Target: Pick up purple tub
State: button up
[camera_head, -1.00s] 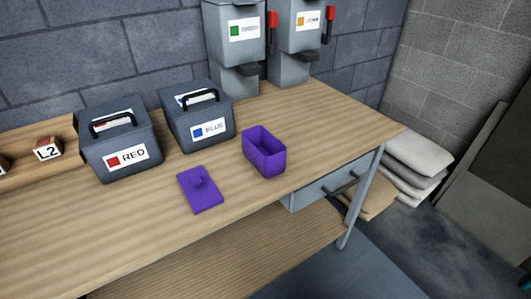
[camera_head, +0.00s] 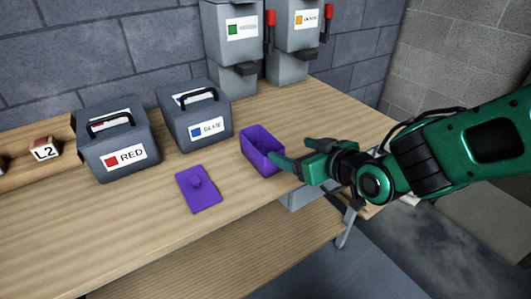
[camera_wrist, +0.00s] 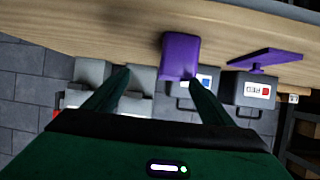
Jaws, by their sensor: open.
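The purple tub (camera_head: 260,147) stands upright and open-topped on the wooden workbench, right of the blue-labelled box. My gripper (camera_head: 293,150) is open at the tub's right side, with one finger overlapping the tub's near right part in the head view. I cannot tell whether it touches. In the wrist view the tub (camera_wrist: 181,55) shows upside down between and beyond the two open fingers (camera_wrist: 160,88), closer to the finger on the right. Nothing is held. The purple lid (camera_head: 198,190) with a knob lies flat on the bench, left of the tub.
Grey boxes labelled RED (camera_head: 120,142) and BLUE (camera_head: 196,118) stand behind the lid and tub. Two grey dispensers (camera_head: 232,50) with red levers stand at the back wall. The front left of the bench (camera_head: 90,230) is clear.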

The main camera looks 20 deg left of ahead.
aim_at(262, 141)
jog(key=shift+n+y, duration=0.3)
jog(key=shift+y, duration=0.1)
jog(key=w+a+f, duration=0.1)
jog(key=a, duration=0.2)
jog(key=w+a+f, duration=0.1)
jog(key=w+a, duration=0.1)
jog(key=a, duration=0.2)
jog(key=w+a+f, duration=0.1)
jog(key=w+a, duration=0.1)
jog(key=a, duration=0.1)
jog(key=shift+a+f, duration=0.1)
jog(key=shift+a, duration=0.15)
jog(key=c, duration=1.2)
